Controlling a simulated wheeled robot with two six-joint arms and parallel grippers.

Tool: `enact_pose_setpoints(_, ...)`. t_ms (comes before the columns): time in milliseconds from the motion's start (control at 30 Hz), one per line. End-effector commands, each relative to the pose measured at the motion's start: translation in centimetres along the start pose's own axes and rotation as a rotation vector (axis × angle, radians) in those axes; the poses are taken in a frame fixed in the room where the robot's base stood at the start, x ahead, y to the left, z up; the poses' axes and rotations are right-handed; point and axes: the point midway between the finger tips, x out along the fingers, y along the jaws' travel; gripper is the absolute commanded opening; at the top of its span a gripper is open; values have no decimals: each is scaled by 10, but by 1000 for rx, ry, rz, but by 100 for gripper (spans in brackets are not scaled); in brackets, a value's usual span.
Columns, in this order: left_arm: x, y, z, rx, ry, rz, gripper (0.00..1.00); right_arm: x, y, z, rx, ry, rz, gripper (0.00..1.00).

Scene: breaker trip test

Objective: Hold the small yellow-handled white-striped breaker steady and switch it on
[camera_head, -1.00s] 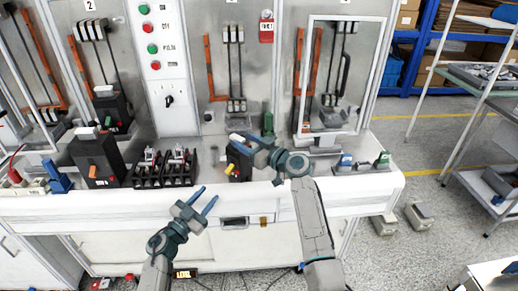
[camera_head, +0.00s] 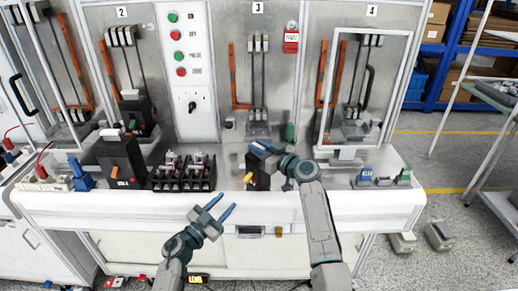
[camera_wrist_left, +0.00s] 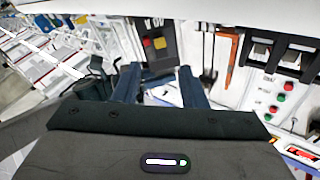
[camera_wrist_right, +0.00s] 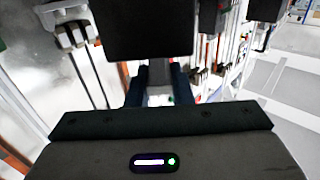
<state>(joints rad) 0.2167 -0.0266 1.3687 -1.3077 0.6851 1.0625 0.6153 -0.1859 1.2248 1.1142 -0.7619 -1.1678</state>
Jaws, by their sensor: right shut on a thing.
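The small breaker (camera_head: 258,167) is a dark block with a yellow handle (camera_head: 248,178), standing upright near the bench's front edge. Its front shows the yellow handle (camera_wrist_left: 160,42) in the left wrist view; I cannot make out the white stripe. My right gripper (camera_head: 262,148) is shut on the breaker at its top rear. In the right wrist view a dark block (camera_wrist_right: 145,28), likely the breaker, sits ahead of the fingers. My left gripper (camera_head: 221,207) is open and empty, in front of and below the bench edge, apart from the breaker.
A larger black breaker (camera_head: 122,160) and black contactor units (camera_head: 183,172) stand to the left on the bench (camera_head: 300,207). Panels with a button column (camera_head: 182,58) rise behind.

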Motion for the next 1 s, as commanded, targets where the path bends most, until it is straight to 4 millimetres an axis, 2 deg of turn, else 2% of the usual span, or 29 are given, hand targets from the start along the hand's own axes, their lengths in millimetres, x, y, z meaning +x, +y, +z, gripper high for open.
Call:
enact_pose_setpoints(167, 0, -1, -1, 79, -2, 6, 38, 0, 0, 0, 0, 0, 0, 0)
enact_pose_setpoints(267, -1, -2, -3, 220, -4, 16, 38, 0, 0, 0, 0, 0, 0, 0)
enact_pose_setpoints(1000, -12, -17, -21, 1882, 58, 163, 38, 0, 0, 0, 0, -1, 0, 0)
